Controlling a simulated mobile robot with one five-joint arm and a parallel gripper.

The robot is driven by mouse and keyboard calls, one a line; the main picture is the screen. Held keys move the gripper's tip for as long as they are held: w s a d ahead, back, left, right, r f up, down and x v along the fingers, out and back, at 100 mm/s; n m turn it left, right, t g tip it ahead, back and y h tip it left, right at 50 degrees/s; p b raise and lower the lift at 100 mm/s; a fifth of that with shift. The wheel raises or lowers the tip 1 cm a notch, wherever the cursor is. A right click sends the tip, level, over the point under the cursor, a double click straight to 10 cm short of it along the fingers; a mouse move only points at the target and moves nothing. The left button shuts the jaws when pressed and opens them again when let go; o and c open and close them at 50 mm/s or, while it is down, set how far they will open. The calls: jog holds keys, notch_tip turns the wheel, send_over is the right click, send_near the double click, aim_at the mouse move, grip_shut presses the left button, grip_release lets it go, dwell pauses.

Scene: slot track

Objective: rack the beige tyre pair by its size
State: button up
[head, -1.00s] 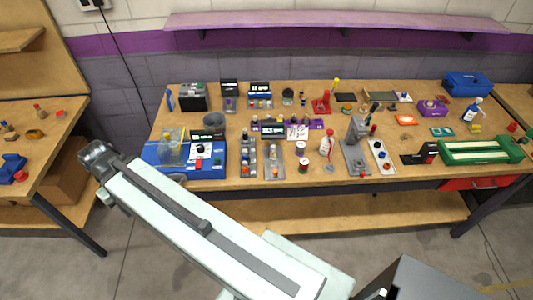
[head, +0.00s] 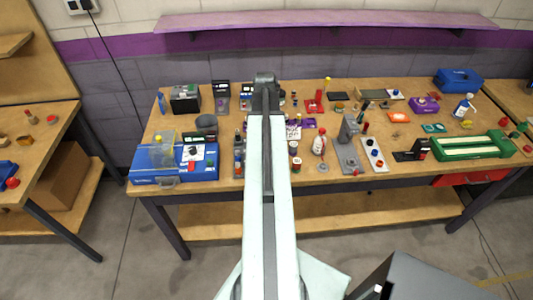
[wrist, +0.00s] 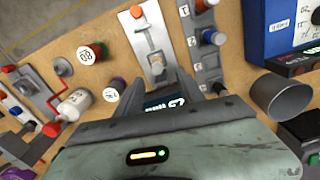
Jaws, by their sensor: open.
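I cannot pick out a beige tyre pair or its rack for sure in either view. In the wrist view, my gripper (wrist: 166,84) is open, with its dark fingers above the wooden table. No object shows held between them. A black digital display (wrist: 164,102) lies just beyond the jaws, partly covered by the gripper body. In the head view, my raised arm covers the middle of the table and hides my gripper.
The workbench (head: 215,176) is crowded. A blue case (head: 150,172) stands front left, a grey upright fixture (head: 347,150) right of centre, and a green tray (head: 470,158) front right. A white bottle (wrist: 75,103) and grey cup (wrist: 275,95) flank my gripper.

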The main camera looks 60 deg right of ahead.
jog(key=shift+s+f+b, duration=0.15)
jog(key=shift+f+b, duration=1.9)
jog(key=shift+s+f+b, duration=0.15)
jog(key=shift+f+b, duration=1.9)
jog(key=shift+r, duration=0.2)
grip_shut()
